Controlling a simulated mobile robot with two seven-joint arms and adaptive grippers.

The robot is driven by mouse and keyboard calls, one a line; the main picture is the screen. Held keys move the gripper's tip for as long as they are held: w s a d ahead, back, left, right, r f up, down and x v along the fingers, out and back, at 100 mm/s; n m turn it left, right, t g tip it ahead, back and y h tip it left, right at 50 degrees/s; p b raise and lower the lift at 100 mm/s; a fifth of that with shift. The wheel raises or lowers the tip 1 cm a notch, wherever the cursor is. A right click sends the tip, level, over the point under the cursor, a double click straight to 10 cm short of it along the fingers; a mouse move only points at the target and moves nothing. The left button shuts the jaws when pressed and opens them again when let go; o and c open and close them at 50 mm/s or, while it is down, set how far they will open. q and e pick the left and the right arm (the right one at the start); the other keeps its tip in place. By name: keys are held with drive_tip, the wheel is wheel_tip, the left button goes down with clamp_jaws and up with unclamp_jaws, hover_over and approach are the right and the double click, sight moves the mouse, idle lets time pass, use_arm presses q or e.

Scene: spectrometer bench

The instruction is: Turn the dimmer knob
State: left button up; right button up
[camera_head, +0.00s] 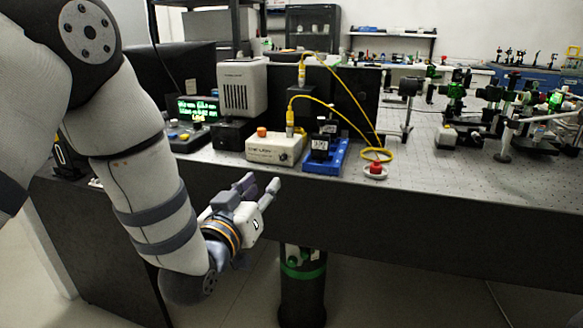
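A low white box (270,148) stands near the front edge of the bench, left of centre. An orange knob (262,132) sits on its top, and a small round dark knob (284,156) is on its front face. I cannot tell which one is the dimmer knob. My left gripper (259,184) is in front of the bench edge, below the white box and apart from it. Its two fingers are spread with nothing between them. My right gripper is out of view.
Right of the box are a blue base (327,158) with a dark-topped holder and a red-capped white disc (375,171). A yellow cable (345,116) loops above. Left are a control panel (187,137) and a green-text screen (198,108). Optics crowd the bench's right.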

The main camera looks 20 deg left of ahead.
sight(282, 158)
use_arm(q)
drive_tip(key=w+b, duration=0.1)
drive_tip(key=w, duration=1)
drive_tip(key=shift+w+r, duration=0.1)
drive_tip(key=shift+w, duration=0.55)
clamp_jaws()
